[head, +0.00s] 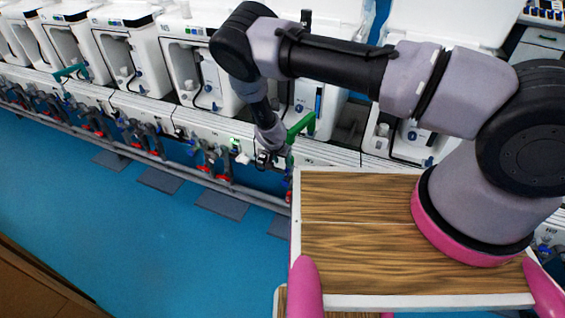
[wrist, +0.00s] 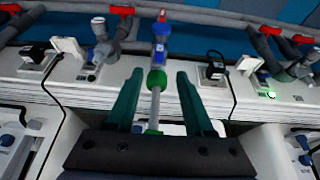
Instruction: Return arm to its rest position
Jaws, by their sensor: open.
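My gripper (wrist: 153,84) shows in the wrist view with its two dark green fingers apart. Between them runs a grey rod with a green collar (wrist: 156,79) and a blue fitting (wrist: 161,42) beyond it. There is a gap on both sides of the rod, and the fingers do not touch it. In the head view my arm reaches out from the right, bends at the top middle and drops down to the row of white units. Its end is low by the front panel there, small and partly hidden.
White toilet test units (head: 128,58) stand in a row at the back. A grey pipe with red-ended valves (head: 215,165) runs along their front. A wood-topped board with a white rim (head: 345,300) lies under my arm's base. The blue floor (head: 110,230) is open at the left.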

